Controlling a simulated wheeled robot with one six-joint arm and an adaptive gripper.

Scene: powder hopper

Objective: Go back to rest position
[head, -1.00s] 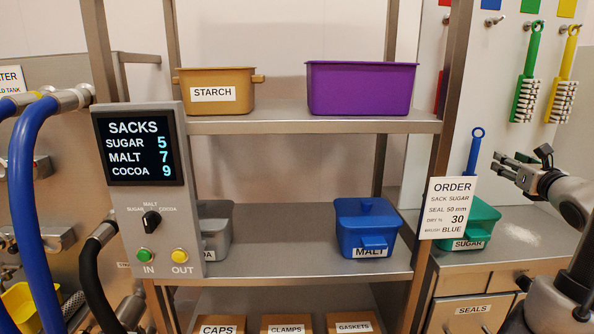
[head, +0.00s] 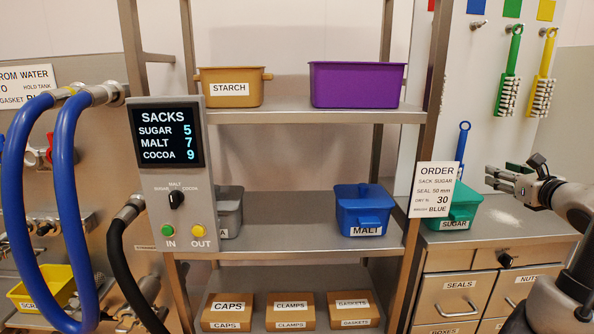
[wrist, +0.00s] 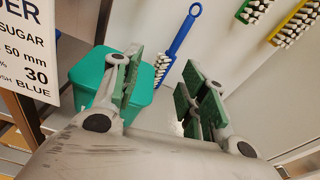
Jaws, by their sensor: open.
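My gripper (head: 502,179) is at the right in the head view, pointing left, with nothing between its fingers. In the wrist view the green-padded fingers (wrist: 160,92) stand apart. The green SUGAR bin (head: 463,208) is on the metal counter just left of my gripper, and it also shows behind the fingers in the wrist view (wrist: 89,70). A blue brush (head: 463,142) is upright behind the bin; its bristles show in the wrist view (wrist: 162,70).
The ORDER card (head: 434,190) hangs near the shelf's right post. The shelf holds a STARCH bin (head: 229,78), a purple bin (head: 357,88) and a blue MALT bin (head: 364,214). The SACKS panel (head: 165,142) and blue hoses (head: 66,190) are at the left. Drawers (head: 457,296) are below the counter.

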